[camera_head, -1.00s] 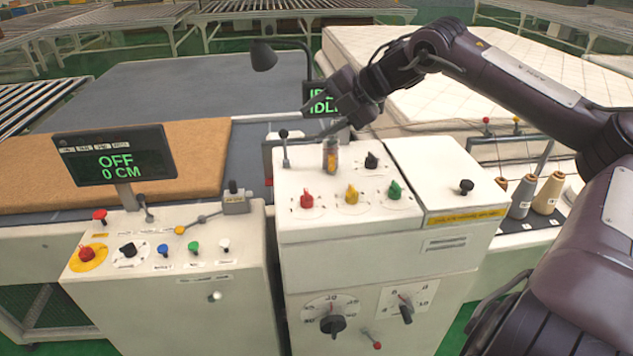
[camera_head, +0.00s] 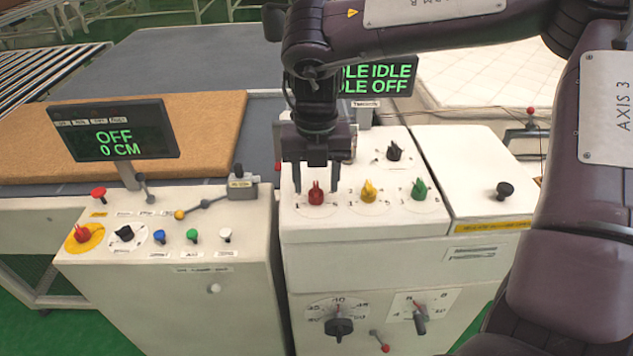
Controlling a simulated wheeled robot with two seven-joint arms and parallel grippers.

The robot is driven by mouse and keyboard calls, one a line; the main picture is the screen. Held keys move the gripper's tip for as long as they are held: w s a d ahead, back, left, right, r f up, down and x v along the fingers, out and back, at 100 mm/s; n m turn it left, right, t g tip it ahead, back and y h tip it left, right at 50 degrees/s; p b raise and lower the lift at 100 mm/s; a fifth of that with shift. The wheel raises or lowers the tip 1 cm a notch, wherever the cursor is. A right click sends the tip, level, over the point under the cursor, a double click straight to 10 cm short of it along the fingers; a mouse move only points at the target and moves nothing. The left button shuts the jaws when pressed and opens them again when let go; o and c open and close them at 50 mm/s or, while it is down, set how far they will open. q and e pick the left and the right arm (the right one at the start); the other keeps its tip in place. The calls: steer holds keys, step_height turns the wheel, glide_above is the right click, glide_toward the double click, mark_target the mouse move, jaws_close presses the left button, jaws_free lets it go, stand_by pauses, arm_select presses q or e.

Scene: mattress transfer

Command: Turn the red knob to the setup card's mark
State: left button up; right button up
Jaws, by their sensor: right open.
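The red knob (camera_head: 316,194) sits on a white dial on top of the white control cabinet (camera_head: 350,240), left of a yellow knob (camera_head: 369,191) and a green knob (camera_head: 419,189). My right gripper (camera_head: 316,189) points down over the red knob. Its fingers are open, one on each side of the knob, and I cannot tell whether they touch it. The knob's pointer seems to point away from me; its dial marks are too small to read. I cannot make out a setup card. My left gripper is out of view.
A black knob (camera_head: 394,151) stands behind the coloured ones. The left console (camera_head: 170,285) carries another red knob (camera_head: 82,233) on a yellow disc, several buttons and a screen (camera_head: 115,130) reading OFF, 0 CM. A second screen (camera_head: 390,77) stands close behind my gripper.

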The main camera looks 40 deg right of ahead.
steer(key=shift+d+f, duration=0.1)
steer(key=shift+f, duration=1.05)
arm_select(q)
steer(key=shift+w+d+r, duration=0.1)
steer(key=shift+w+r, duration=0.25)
arm_select(e)
steer(key=c, duration=1)
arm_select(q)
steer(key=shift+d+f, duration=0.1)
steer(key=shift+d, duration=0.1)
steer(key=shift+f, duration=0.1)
